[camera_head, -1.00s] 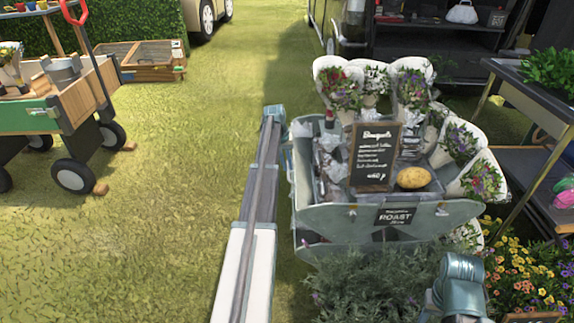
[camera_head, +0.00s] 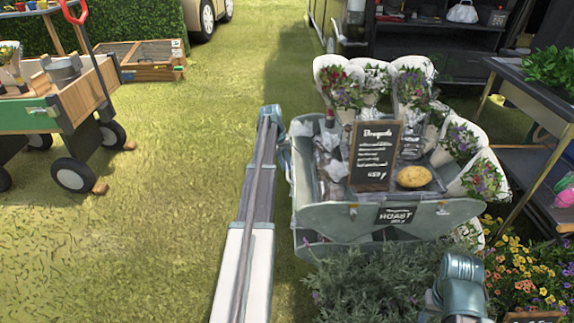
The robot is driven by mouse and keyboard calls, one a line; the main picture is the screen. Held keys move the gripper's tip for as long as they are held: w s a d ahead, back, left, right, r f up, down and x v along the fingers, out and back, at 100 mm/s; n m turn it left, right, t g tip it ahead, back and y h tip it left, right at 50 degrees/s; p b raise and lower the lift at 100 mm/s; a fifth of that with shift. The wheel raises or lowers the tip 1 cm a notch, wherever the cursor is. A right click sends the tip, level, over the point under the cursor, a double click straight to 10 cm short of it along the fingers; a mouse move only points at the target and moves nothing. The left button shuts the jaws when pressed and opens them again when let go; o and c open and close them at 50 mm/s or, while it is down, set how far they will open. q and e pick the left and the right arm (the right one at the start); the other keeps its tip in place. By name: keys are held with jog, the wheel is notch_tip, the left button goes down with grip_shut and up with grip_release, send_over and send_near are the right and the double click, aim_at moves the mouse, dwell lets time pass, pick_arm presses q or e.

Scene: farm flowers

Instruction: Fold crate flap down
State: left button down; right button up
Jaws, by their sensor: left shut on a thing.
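The grey-green crate (camera_head: 390,219) stands right of centre, with a dark "Roast" label on its front. My left gripper (camera_head: 287,158) is at the crate's left edge, small and partly hidden by my arm's end. It is shut on what looks like the crate flap at that side; the flap's outline is hard to make out. My right arm shows only as a joint at the lower right; its gripper is not in view.
A chalkboard sign (camera_head: 375,155), a potato-like item (camera_head: 413,177) and wrapped bouquets (camera_head: 410,85) are in or around the crate. Bushy greenery (camera_head: 365,285) stands in front. A wooden cart (camera_head: 85,100) is at left. Open grass lies between cart and crate.

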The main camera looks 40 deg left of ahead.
pick_arm(q)
jog(key=c, duration=1.6)
grip_release()
jog(key=shift+t+h, duration=0.4)
jog(key=s+a+f+b, duration=0.1)
jog(key=f+b, duration=0.1)
jog(key=s+a+f+b, duration=0.1)
jog(key=a+f+b, duration=0.1)
jog(key=f+b, duration=0.1)
jog(key=s+a+f+b, duration=0.1)
jog(key=f+b, duration=0.2)
jog(key=shift+s+a+f, duration=0.2)
jog(key=shift+s+a, duration=0.05)
jog(key=shift+s, duration=0.1)
jog(key=c, duration=1.3)
grip_release()
jog(key=shift+r, duration=0.3)
jog(key=o, duration=0.4)
jog(key=shift+r, duration=0.1)
jog(key=p+v, duration=1.3)
jog(key=shift+s+a+r, duration=0.1)
jog(key=shift+r, duration=0.25)
